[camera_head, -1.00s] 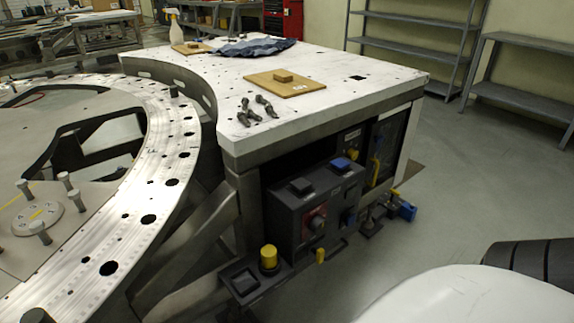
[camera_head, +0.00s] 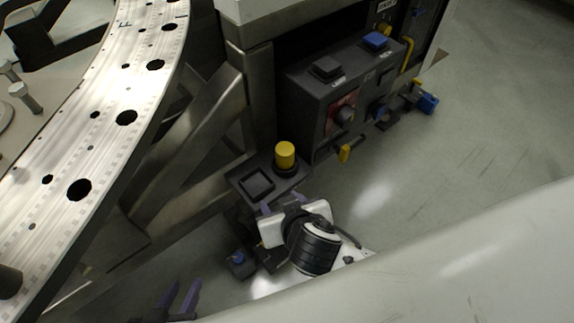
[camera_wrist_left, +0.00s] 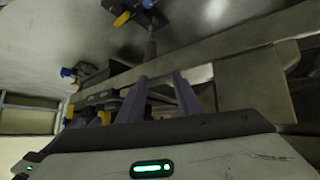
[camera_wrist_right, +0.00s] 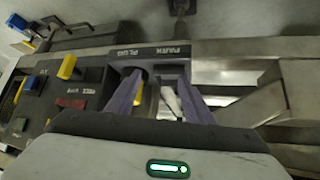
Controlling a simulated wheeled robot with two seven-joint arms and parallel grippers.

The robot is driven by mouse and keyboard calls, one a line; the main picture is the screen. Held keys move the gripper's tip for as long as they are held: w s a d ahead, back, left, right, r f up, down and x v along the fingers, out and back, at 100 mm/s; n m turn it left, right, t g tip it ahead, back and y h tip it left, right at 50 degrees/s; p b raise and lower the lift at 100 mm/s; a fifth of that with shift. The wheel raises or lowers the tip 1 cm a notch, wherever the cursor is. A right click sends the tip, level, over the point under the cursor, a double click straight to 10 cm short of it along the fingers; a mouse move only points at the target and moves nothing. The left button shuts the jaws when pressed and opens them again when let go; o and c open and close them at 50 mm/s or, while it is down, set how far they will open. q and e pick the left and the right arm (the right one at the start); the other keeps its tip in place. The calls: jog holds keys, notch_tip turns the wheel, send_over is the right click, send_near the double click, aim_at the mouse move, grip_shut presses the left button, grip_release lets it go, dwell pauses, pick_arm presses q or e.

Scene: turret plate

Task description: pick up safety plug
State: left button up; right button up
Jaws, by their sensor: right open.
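The safety plug, a yellow cylinder (camera_head: 285,155), stands upright in the right-hand socket of a dark low holder (camera_head: 235,180). An empty square recess lies beside it. My right gripper (camera_head: 282,203) is open and empty just on the near side of the holder, apart from the plug. In the right wrist view the holder (camera_wrist_right: 155,52) shows the labels PARK and PLUG, and a bit of yellow (camera_wrist_right: 138,93) shows next to the left finger, mostly hidden by it. My left gripper (camera_head: 181,295) is open and empty, low at the lower left, away from the plug.
A dark control box (camera_head: 335,105) with a red-backed knob, a blue button and a small yellow handle stands right of the holder. The curved metal ring (camera_head: 105,150) and slanted steel struts (camera_head: 195,140) are at the left. Grey floor (camera_head: 440,150) is clear at the right.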

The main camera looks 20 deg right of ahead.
aim_at(285, 154)
jog(key=w+d+m+t+h, duration=0.1)
jog(key=w, duration=0.2)
jog(key=w+d+r+m+t+h+b, duration=0.1)
jog(key=w+d, duration=0.1)
jog(key=w, duration=0.1)
jog(key=w+d+m+t+h+b, duration=0.1)
jog(key=w, duration=0.2)
jog(key=shift+w+d+r+t, duration=0.15)
jog(key=shift+d+r+t, duration=0.1)
jog(key=shift+t, duration=0.15)
jog(key=b+x, duration=0.1)
jog(key=x, duration=0.4)
jog(key=shift+w+d+f+b, duration=0.15)
jog(key=shift+w+f+b, duration=0.15)
jog(key=shift+b, duration=0.1)
jog(key=c, duration=0.9)
